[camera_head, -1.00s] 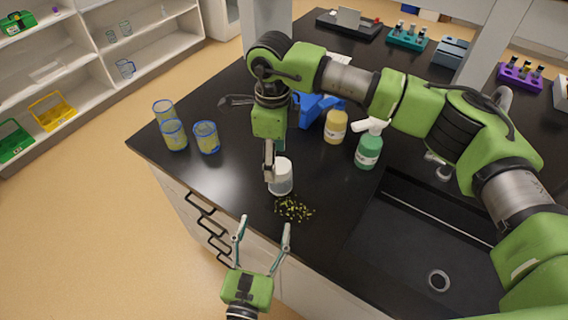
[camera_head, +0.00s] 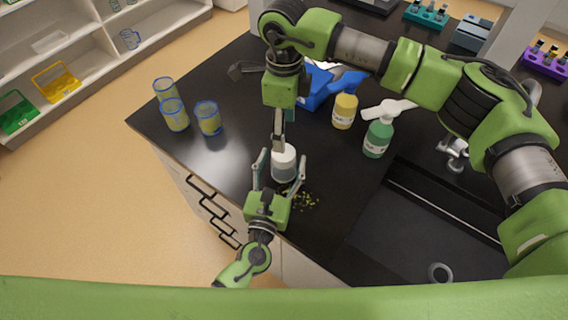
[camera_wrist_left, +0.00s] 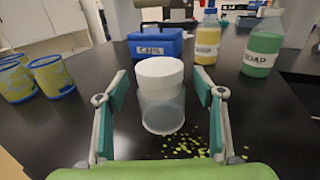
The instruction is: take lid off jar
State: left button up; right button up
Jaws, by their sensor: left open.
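The jar (camera_head: 284,174) is clear with a white lid (camera_head: 285,154) on it and stands upright near the counter's front edge. In the left wrist view the jar (camera_wrist_left: 162,112) and lid (camera_wrist_left: 160,70) are centred between my fingers. My left gripper (camera_head: 281,162) is open, with one finger on each side of the jar; it also shows in the left wrist view (camera_wrist_left: 163,85). Gaps show between the fingers and the jar there. My right gripper (camera_head: 279,138) points down at the lid from above, seen edge-on, so its opening and any contact are unclear.
Yellow-green bits (camera_head: 306,201) lie beside the jar. Blue-rimmed cups (camera_head: 208,118) stand at left. A blue box (camera_wrist_left: 152,48), a yellow bottle (camera_head: 344,112) and a green soap bottle (camera_head: 378,138) stand behind. A sink (camera_head: 405,235) is at right.

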pick_arm(q)
jog(key=shift+x, duration=1.2)
jog(key=shift+w, duration=0.1)
jog(key=shift+c, duration=0.4)
grip_shut()
